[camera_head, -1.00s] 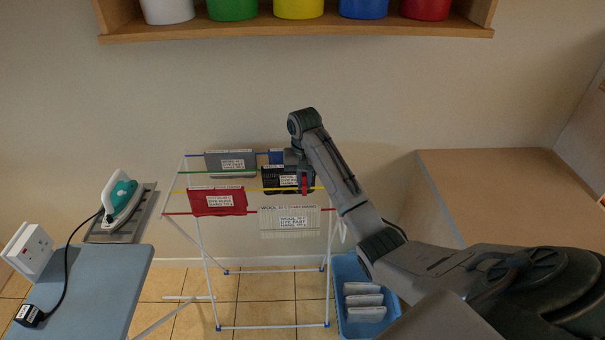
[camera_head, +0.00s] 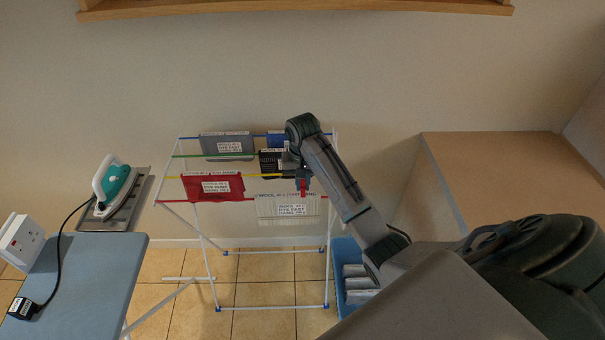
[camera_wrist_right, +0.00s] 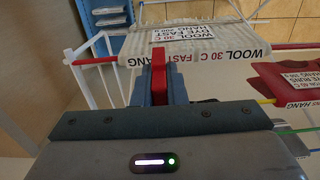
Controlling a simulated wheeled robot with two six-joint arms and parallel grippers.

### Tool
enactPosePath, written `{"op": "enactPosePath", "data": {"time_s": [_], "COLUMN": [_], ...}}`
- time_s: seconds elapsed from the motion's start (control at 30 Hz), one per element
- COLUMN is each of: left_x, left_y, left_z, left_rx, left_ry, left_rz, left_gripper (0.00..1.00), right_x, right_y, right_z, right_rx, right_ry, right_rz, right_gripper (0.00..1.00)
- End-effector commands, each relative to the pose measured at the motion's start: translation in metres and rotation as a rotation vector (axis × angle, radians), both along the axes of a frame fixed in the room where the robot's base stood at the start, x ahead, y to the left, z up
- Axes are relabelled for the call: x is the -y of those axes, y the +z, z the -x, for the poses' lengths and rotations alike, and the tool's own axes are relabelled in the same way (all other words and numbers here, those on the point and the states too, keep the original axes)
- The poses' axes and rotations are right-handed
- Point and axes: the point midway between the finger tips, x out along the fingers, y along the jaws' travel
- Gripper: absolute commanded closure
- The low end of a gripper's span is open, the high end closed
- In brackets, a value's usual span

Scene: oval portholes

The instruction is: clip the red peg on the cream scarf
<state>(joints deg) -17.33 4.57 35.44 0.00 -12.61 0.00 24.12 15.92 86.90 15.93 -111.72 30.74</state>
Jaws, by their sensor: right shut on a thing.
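The cream scarf (camera_head: 287,208) hangs over the red front line of the drying rack, with a printed wool label; it also shows in the right wrist view (camera_wrist_right: 188,66). My right gripper (camera_head: 303,183) is shut on the red peg (camera_wrist_right: 158,76) and points at the scarf's top fold. In the head view the peg (camera_head: 303,187) is just above the scarf's right part. In the wrist view the peg overlaps the scarf's upper edge; I cannot tell whether it touches. My left gripper is not in view.
A red cloth (camera_head: 213,187) hangs left of the scarf, and a grey one (camera_head: 227,146) and a black one (camera_head: 270,163) hang behind. An ironing board (camera_head: 85,275) with an iron (camera_head: 115,190) stands left. A blue crate (camera_head: 346,255) is on the floor right of the rack.

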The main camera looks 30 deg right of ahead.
Motion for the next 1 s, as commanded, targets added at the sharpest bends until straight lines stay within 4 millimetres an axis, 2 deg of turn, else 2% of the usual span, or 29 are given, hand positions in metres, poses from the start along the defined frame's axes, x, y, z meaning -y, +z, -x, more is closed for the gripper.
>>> {"op": "enactPosePath", "data": {"time_s": [0.4,0.97,1.0], "left_x": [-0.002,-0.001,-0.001], "left_y": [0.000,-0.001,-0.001], "left_z": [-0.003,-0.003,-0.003], "left_rx": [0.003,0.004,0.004], "left_ry": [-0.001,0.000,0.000], "left_rz": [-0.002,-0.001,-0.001], "left_gripper": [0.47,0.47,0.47], "right_x": [0.006,0.007,0.007], "right_y": [-0.025,-0.034,-0.035], "right_z": [-0.004,-0.002,-0.002], "right_rx": [0.000,-0.008,-0.008], "right_ry": [0.001,0.001,0.001], "right_rz": [0.000,-0.001,-0.001], "right_gripper": [1.00,1.00,0.84]}}
